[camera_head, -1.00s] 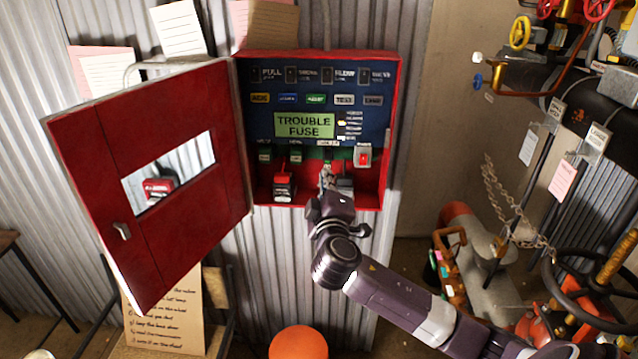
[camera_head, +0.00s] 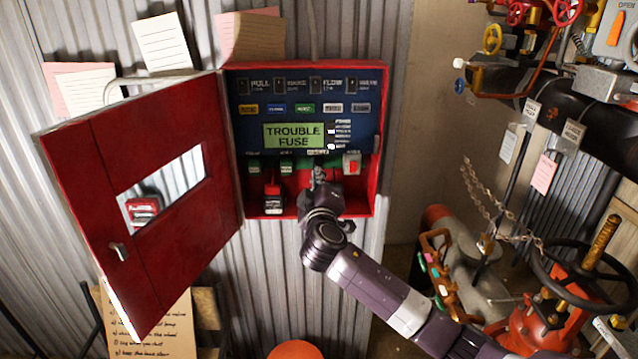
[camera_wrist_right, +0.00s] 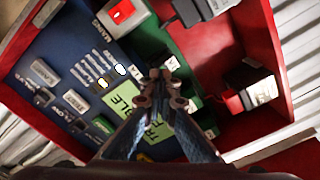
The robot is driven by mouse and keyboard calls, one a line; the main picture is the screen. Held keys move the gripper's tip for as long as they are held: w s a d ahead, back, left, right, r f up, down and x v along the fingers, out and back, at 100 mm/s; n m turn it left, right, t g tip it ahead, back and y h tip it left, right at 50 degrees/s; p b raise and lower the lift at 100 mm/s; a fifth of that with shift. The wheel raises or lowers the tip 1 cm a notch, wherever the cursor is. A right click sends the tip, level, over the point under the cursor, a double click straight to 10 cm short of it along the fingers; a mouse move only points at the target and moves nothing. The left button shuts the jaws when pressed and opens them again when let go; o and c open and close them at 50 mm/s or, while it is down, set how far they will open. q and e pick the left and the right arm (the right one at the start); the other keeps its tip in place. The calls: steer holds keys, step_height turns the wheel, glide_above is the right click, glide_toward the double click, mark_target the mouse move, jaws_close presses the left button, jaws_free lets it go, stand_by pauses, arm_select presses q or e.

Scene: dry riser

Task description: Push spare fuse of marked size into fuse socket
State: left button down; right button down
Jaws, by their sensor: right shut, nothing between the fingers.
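The open red panel box (camera_head: 382,130) hangs on the corrugated wall, with a green display (camera_head: 293,136) reading "TROUBLE FUSE". Below the display runs a green strip with small labelled fittings (camera_head: 286,168); which is the fuse socket I cannot tell. My right gripper (camera_head: 318,178) reaches into the lower part of the box. In the right wrist view the gripper's fingertips (camera_wrist_right: 164,76) are together and empty, in front of the green strip (camera_wrist_right: 150,45). I cannot make out a spare fuse or a size mark. My left gripper is out of view.
The red door (camera_head: 150,180) stands open to the left. A red-and-black block (camera_head: 273,200) sits on the box floor, and a red rocker switch (camera_head: 352,163) is right of my gripper. Pipes and a black valve wheel (camera_head: 590,265) stand at the right.

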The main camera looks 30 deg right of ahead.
steer(key=shift+d, duration=0.15)
steer(key=shift+b+x, duration=0.4)
steer(key=shift+x, duration=0.9)
stand_by(0.5)
steer(key=v, duration=1.5)
steer(key=shift+p, duration=0.35)
